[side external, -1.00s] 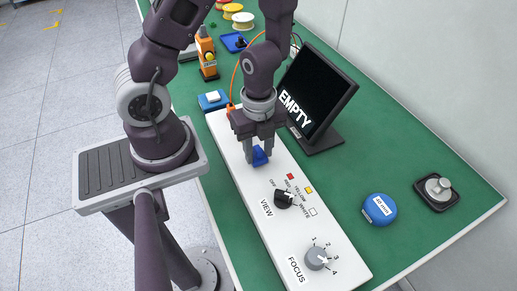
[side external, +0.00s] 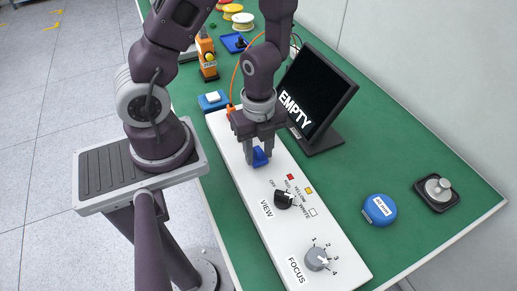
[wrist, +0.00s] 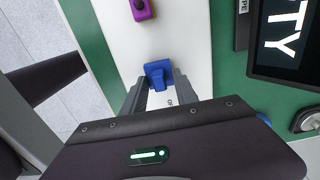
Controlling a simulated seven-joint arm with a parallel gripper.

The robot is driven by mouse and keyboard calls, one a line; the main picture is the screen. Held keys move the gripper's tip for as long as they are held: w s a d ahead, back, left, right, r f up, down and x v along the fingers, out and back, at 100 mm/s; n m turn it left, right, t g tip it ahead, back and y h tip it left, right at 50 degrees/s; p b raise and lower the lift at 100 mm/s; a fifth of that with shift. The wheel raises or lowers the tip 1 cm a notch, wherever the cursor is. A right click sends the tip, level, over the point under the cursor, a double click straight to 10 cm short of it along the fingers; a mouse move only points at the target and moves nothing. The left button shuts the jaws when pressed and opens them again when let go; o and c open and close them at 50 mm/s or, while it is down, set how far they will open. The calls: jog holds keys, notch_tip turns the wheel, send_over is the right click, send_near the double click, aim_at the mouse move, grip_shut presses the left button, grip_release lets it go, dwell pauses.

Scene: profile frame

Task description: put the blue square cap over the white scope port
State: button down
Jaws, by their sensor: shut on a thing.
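The blue square cap (side external: 261,158) is between the fingertips of my gripper (side external: 259,152), which is shut on it. It is low over the white panel (side external: 225,130), or touching it; I cannot tell which. In the wrist view the blue cap (wrist: 157,72) shows between the two grey fingers (wrist: 158,84), with a raised block on a wider base. I cannot make out the white scope port; it may be hidden under the cap or the gripper. A purple port (wrist: 143,9) with a dark hole stands farther along the panel.
The panel carries a black VIEW knob (side external: 284,197) and a grey FOCUS knob (side external: 317,259). A monitor (side external: 321,95) reading EMPTY stands close to the right. A round blue tin (side external: 379,209) and a dark square holder (side external: 437,193) are farther right. Green table between them is clear.

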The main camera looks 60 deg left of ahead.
aim_at(259, 150)
jog(key=shift+f, duration=0.25)
jog(key=shift+r, duration=0.45)
jog(key=shift+r, duration=2)
